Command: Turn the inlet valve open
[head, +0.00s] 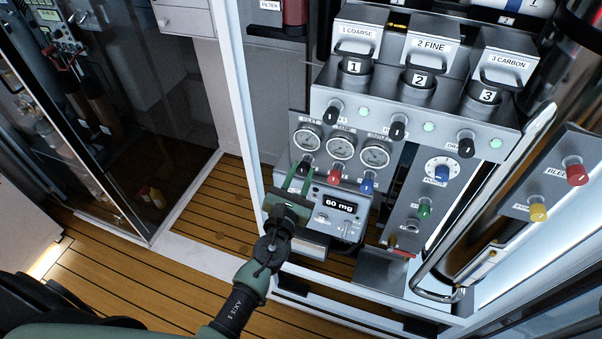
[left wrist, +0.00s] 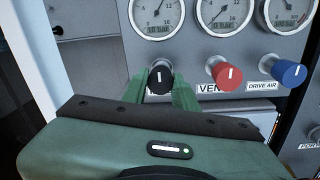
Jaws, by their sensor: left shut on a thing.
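A black knob (left wrist: 160,79) sits under the leftmost gauge on the grey panel, with its white mark pointing about straight up. In the head view the knob (head: 305,166) is partly hidden by my left gripper (head: 298,178). The green fingers stand on either side of the knob, closed on it, and they also show in the left wrist view (left wrist: 158,92). The label below the black knob is mostly covered, so I cannot read it. My right gripper is not in view.
A red knob (left wrist: 228,76) marked VENT and a blue knob (left wrist: 288,73) marked DRIVE AIR sit close to the right. Below is a unit with a display (head: 340,206) reading 60 mg. A white frame post (head: 240,120) stands just left.

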